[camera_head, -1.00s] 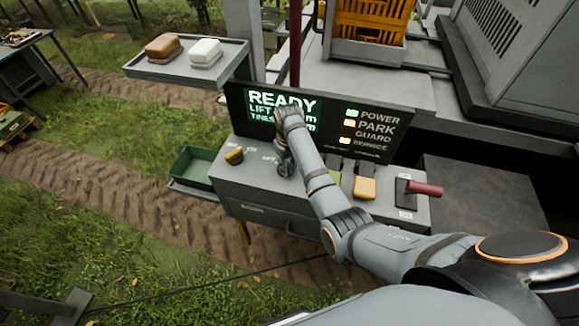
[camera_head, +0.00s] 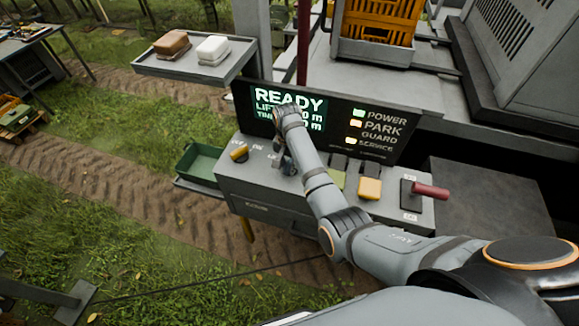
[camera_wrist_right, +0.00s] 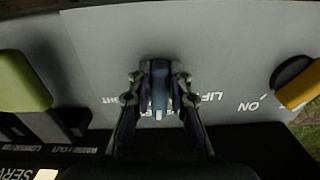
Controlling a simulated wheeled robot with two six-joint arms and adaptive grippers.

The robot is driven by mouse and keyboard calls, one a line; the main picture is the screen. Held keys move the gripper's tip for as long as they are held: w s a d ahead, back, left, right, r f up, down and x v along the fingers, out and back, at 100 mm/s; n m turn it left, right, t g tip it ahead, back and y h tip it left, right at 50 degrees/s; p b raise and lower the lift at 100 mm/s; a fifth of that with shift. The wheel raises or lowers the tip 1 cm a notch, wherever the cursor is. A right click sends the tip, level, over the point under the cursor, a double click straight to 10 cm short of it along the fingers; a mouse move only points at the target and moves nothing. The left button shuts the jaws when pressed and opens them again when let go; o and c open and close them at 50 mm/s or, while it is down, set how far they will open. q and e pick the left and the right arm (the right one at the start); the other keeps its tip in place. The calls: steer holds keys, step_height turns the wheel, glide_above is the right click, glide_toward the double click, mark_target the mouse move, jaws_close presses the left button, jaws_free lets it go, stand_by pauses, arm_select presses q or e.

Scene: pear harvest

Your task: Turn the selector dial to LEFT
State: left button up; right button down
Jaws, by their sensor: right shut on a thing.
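The selector dial (camera_wrist_right: 160,84) is a grey-blue grip on the console's top, seen between my right fingers in the right wrist view. It lies lengthwise between the fingers, and its base is mostly hidden. White lettering lies on both sides of it, upside down and partly covered, with "GHT" on one side. My right gripper (camera_wrist_right: 160,98) is shut on the dial. In the head view my right gripper (camera_head: 285,164) is down at the console top and hides most of the dial. My left gripper is not in view.
The console (camera_head: 265,198) also carries a yellow-orange knob (camera_head: 239,153) marked ON, a yellow block (camera_head: 369,188) and a red-handled lever (camera_head: 430,191). A display (camera_head: 289,105) reading READY stands behind. A green tray (camera_head: 203,162) sits to the left.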

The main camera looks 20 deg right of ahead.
mark_target(286, 166)
steer(key=shift+w+a+m, duration=0.1)
steer(key=shift+w+m, duration=0.05)
steer(key=shift+m, duration=0.6)
steer(key=shift+w+a+m, duration=0.1)
steer(key=shift+m, duration=0.65)
steer(key=c, duration=1.2)
jaws_free()
step_height(286, 166, up, 8)
steer(key=shift+f, duration=0.2)
